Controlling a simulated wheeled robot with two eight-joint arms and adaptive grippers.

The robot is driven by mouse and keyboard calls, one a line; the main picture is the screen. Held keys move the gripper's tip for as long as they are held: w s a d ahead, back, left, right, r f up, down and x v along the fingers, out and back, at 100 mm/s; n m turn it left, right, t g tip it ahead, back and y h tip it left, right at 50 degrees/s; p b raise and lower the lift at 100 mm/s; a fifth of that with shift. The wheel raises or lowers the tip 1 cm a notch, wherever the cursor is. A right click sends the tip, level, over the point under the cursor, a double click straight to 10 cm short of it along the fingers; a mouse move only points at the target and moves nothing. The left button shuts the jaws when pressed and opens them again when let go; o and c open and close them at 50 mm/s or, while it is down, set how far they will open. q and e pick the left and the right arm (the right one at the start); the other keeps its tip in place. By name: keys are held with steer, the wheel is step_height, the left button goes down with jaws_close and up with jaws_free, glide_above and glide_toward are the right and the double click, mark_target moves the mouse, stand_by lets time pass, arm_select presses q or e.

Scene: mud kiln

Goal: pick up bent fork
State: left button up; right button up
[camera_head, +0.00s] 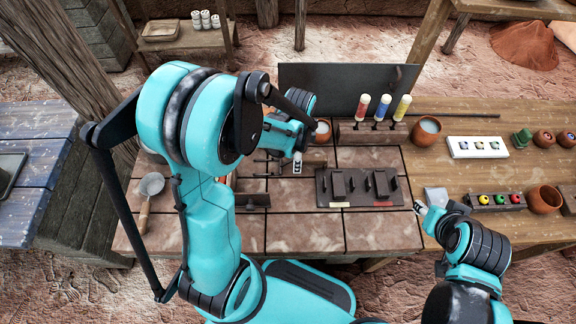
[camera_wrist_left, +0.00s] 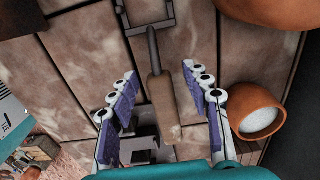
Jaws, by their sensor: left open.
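The bent fork has a wooden handle and a dark metal two-pronged head; its handle (camera_wrist_left: 163,100) lies along the tiled tabletop in the left wrist view, head at the top edge. In the head view its dark prongs (camera_head: 264,168) point left, and my left arm partly hides it. My left gripper (camera_wrist_left: 159,76) is open, with one finger on each side of the handle and visible gaps between. In the head view the left gripper (camera_head: 297,162) is over the handle. My right gripper (camera_head: 420,208) is low at the right, by the table's front; its finger gap is unclear.
A cup of white material (camera_wrist_left: 259,118) stands close beside the right finger. A rack with coloured tubes (camera_head: 372,132) is behind.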

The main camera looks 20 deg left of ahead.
arm_select(q)
jaws_close()
steer(key=shift+r, duration=0.15)
